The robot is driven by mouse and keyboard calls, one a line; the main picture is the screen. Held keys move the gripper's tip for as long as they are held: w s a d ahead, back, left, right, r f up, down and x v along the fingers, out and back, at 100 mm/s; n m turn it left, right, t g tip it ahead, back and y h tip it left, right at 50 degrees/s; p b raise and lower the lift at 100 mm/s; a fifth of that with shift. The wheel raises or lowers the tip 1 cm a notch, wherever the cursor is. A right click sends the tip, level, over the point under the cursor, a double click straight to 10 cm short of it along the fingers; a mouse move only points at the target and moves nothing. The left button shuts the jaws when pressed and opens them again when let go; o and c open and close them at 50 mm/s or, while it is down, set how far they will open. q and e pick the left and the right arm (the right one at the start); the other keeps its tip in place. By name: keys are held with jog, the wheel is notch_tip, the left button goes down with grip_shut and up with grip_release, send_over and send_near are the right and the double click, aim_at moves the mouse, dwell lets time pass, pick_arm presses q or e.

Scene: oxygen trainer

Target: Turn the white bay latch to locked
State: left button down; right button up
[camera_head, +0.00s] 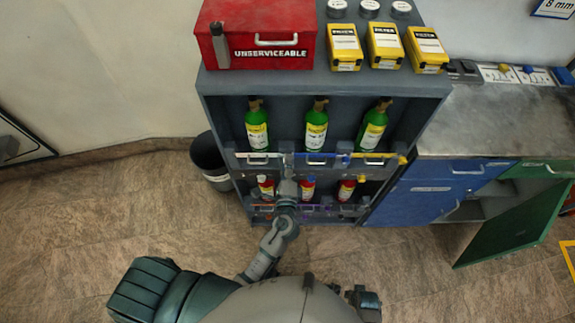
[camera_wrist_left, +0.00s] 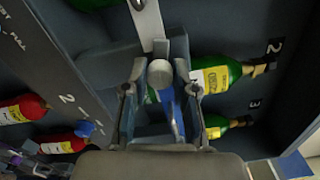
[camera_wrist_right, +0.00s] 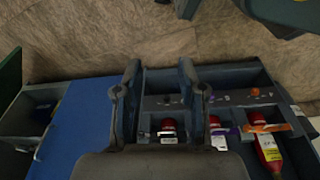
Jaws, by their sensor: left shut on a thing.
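The white bay latch (camera_head: 262,155) is a pale bar across the front of the left bay, below a green bottle (camera_head: 257,130). My left gripper (camera_head: 288,172) is at the right end of this bar.
The blue latch (camera_head: 330,155) and yellow latch (camera_head: 385,157) cross the other two bays. Red bottles (camera_head: 307,188) stand on the lower shelf. A red box (camera_head: 255,30) and yellow cases (camera_head: 385,45) sit on top. A dark bin (camera_head: 209,160) is left; a green door (camera_head: 515,225) hangs open right.

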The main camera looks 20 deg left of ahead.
pick_arm(q)
jog(key=shift+n+b, duration=1.05)
jog(key=shift+n, duration=0.55)
pick_arm(e)
notch_tip(320, 180, up, 7)
jog(key=w, duration=0.2)
jog(key=shift+a, duration=0.1)
pick_arm(q)
jog(key=c, duration=0.9)
grip_release()
jog(key=shift+w, duration=0.1)
jog(key=shift+w+f, duration=0.1)
jog(key=v, duration=1.2)
